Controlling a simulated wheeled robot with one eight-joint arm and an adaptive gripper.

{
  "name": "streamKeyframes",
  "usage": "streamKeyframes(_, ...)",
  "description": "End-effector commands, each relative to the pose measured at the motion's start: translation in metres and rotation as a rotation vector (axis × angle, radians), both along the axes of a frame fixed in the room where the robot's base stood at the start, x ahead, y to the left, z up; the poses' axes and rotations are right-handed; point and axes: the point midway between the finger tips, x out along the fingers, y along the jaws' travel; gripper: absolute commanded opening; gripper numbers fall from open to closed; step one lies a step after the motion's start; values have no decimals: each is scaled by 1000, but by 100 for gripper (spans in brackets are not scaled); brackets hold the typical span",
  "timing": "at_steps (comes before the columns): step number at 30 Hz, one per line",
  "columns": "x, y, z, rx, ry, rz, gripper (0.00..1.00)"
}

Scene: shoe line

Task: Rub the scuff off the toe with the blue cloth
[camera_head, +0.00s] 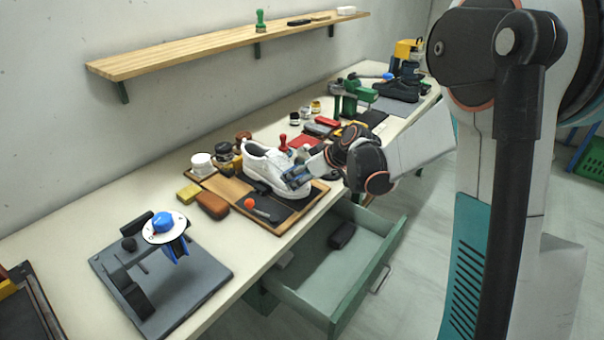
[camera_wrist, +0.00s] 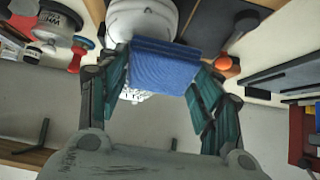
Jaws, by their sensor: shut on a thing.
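A white shoe (camera_head: 262,168) stands on a wooden board with a dark mat (camera_head: 318,188) on the bench; it also shows at the top of the wrist view (camera_wrist: 140,18). My gripper (camera_head: 296,178) is at the shoe's toe end, at the right. In the wrist view my gripper (camera_wrist: 165,85) is shut on the folded blue cloth (camera_wrist: 165,68), which spans between its fingers. The cloth lies up against the white shoe in that view; I cannot tell how firmly they touch. The scuff is not visible, and the toe is partly hidden by gripper and cloth.
An orange-ended tool (camera_head: 250,204) lies on the board. A brown block (camera_head: 212,205), a yellow block (camera_head: 189,193) and jars (camera_head: 202,161) stand left of the shoe. A grey-plated stand (camera_head: 190,290) is at the near left. An open drawer (camera_head: 345,285) juts out below the bench.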

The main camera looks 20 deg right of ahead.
Motion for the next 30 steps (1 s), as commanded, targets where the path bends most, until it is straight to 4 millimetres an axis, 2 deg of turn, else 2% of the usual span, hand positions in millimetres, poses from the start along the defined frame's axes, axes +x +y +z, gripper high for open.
streamKeyframes(30,3,2,-8,-1,0,1,40)
